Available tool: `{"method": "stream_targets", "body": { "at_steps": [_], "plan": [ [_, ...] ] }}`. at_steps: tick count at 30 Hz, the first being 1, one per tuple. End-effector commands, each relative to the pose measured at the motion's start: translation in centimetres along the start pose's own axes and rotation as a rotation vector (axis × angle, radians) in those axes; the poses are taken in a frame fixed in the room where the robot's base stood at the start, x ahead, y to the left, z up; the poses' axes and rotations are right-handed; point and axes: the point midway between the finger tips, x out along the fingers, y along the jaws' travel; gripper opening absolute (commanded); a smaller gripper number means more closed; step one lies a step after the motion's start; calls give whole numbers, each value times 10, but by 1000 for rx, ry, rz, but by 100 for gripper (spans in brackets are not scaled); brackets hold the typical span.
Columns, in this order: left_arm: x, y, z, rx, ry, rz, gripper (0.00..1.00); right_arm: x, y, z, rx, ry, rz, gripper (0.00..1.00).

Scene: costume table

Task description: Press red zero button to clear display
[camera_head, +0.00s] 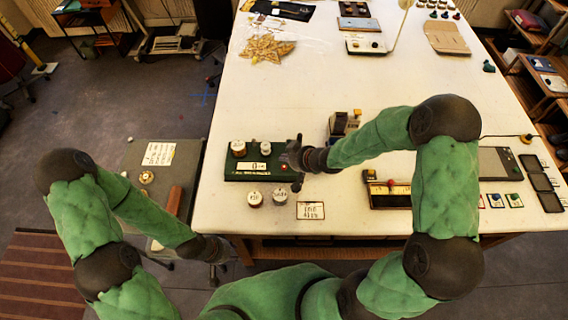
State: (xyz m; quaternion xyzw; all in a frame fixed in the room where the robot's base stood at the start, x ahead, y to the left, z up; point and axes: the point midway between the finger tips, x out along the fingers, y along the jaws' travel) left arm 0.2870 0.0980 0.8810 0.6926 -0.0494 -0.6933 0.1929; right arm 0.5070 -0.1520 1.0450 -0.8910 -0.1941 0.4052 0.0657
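A dark green device (240,175) lies on the white table, with a small white display (259,166) on its front and a small red spot (283,168), likely the red button, at its right end. Two white-topped round weights (239,148) stand on its back part. My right gripper (291,158) is at the device's right end, beside or just above the red spot; contact cannot be told. Its fingers are dark and too small to tell open from shut. My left gripper (217,262) hangs low off the table's front left edge, its fingers unclear.
Two more round weights (254,198) and a labelled card (310,210) lie in front of the device. A dark red instrument (388,195) and a small beige-and-dark device (343,123) stand to the right. A side table (190,150) adjoins the left. The table's middle is clear.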

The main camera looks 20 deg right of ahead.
Motion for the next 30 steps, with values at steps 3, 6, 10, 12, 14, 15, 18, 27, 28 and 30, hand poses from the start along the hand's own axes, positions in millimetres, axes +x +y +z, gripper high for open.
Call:
{"method": "stream_targets", "body": {
  "at_steps": [3, 6, 10, 12, 14, 15, 18, 27, 28, 30],
  "plan": [
    [-13, 5, 0, 0, 0, 0, 40, -10, -4, -9, 0, 0, 0, 0],
    [-20, 7, 1, 0, 0, 0, 40, -16, -6, -15, 0, 0, 0, 0],
    [-24, 9, 1, 0, 0, 0, 40, -19, -8, -18, 0, 0, 0, 0],
    [-24, 8, 1, 0, 0, 0, 40, -18, -7, -17, 0, -1, 0, 0],
    [-23, 8, 1, 0, 0, 0, 40, -18, -7, -16, 0, -1, -1, 0],
    [-23, 8, 1, 0, 0, 0, 40, -18, -7, -16, 0, -1, -1, 0],
    [-23, 8, 1, 0, 0, 0, 40, -18, -7, -16, 0, -1, -1, 0],
    [-23, 8, 1, 0, 0, 0, 40, -18, -7, -16, 0, -1, 0, 0],
    [-23, 8, 1, 0, 0, 0, 40, -18, -7, -16, 0, -1, 0, 0],
    [-23, 8, 1, 0, 0, 0, 40, -18, -7, -17, 0, 0, 0, 0]
  ]
}}
